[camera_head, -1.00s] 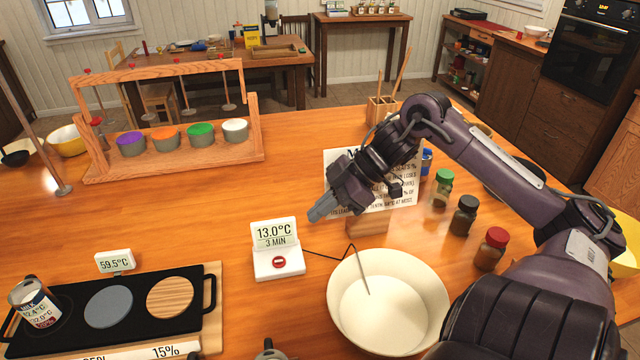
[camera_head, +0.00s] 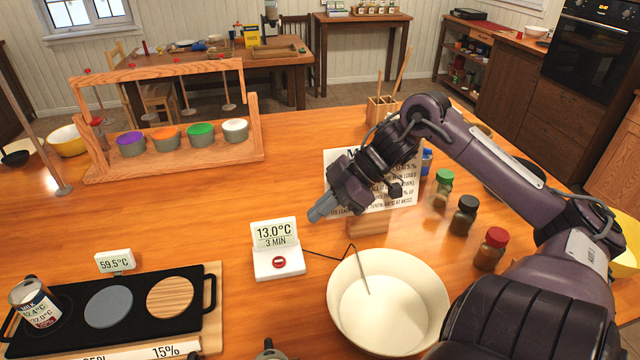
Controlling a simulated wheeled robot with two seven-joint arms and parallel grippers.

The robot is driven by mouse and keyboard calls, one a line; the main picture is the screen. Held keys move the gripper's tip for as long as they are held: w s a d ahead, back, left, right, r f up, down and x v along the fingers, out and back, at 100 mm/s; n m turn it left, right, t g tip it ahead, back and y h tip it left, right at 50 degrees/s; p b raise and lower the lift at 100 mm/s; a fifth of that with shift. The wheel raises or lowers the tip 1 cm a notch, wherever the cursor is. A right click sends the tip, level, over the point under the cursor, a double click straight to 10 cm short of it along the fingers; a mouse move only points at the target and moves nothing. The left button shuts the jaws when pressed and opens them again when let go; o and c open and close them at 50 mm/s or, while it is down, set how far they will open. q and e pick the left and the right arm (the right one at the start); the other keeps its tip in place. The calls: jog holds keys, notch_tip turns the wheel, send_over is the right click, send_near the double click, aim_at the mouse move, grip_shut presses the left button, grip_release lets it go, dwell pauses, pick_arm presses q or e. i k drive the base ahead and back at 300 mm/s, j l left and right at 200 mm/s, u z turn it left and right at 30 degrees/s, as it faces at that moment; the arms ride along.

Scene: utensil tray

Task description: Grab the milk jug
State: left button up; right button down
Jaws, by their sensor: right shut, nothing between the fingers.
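A metal can-shaped jug (camera_head: 35,302) with a milk label and temperature figures stands upright at the left end of a black tray (camera_head: 140,325). My right gripper (camera_head: 320,210) is shut and empty above the table, left of the printed sign and well to the right of the jug. A white bowl (camera_head: 388,300) with white liquid and a thin probe stands below and right of it. At the bottom edge a small grey tip (camera_head: 268,348) shows; it may be part of my left gripper, but most of it is cut off.
A thermometer display (camera_head: 277,250) reading 13.0°C stands between jug and bowl. A wooden rack (camera_head: 170,165) with several coloured cups is behind. Spice jars (camera_head: 490,250) stand beside my right arm. The table's middle left is clear.

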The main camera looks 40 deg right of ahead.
aim_at(33, 300)
jog(key=k+j, duration=0.75)
jog(key=j, duration=0.25)
jog(key=k+j, duration=0.4)
jog(key=j, duration=0.1)
